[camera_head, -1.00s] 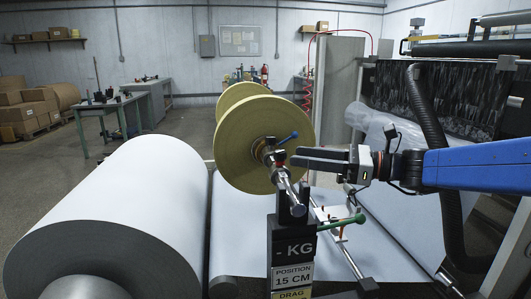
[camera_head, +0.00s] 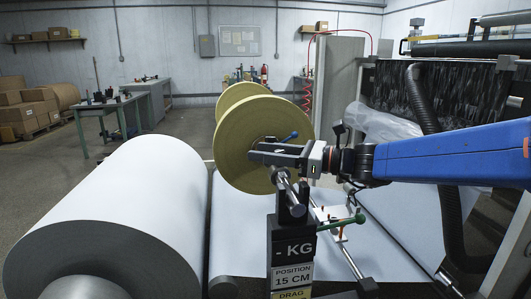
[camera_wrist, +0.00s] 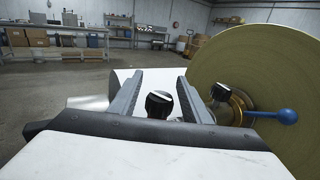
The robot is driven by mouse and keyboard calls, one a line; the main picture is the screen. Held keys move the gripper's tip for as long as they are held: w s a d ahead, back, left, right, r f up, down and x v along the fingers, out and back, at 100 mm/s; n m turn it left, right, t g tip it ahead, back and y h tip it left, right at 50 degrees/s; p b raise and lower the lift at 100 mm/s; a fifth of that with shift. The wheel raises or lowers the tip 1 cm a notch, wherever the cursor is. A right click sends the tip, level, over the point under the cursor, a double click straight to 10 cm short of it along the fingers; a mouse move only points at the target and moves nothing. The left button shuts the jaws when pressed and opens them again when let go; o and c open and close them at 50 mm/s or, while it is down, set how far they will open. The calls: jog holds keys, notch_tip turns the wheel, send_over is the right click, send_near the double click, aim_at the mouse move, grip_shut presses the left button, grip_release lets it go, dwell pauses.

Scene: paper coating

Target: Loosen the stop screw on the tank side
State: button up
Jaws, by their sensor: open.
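My gripper (camera_head: 256,151) is open in front of the yellow-brown roll's hub in the head view. A second black knob (camera_wrist: 221,91) sits to the right, near the brass hub (camera_wrist: 238,105). In the head view my gripper hides the knobs and most of the hub.
The large yellow-brown roll (camera_head: 240,130) stands close behind my gripper. Below are the shaft's black support (camera_head: 291,220) and a green-handled lever (camera_head: 342,223). A big white paper roll (camera_head: 120,205) lies at left.

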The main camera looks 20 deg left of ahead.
jog(key=c, duration=1)
jog(key=shift+c, duration=0.2)
jog(key=shift+s+n+g, duration=0.1)
jog(key=shift+n+g, duration=0.2)
jog(key=shift+g, duration=0.1)
jog(key=shift+s+d+n+g+h, duration=0.25)
jog(key=shift+s+n+g+h, duration=0.2)
jog(key=shift+n+g+h, duration=1.35)
jog(key=shift+s+d+n+g+h, duration=0.35)
jog(key=shift+n+g+h, duration=0.3)
jog(key=shift+n+g, duration=1.3)
jog(key=shift+s+d+n+g+h, duration=0.15)
jog(key=shift+s+n+g+h, duration=0.7)
jog(key=shift+g, duration=1.8)
jog(key=shift+w+n+h, duration=0.3)
jog(key=shift+h, duration=0.2)
jog(key=o, duration=1)
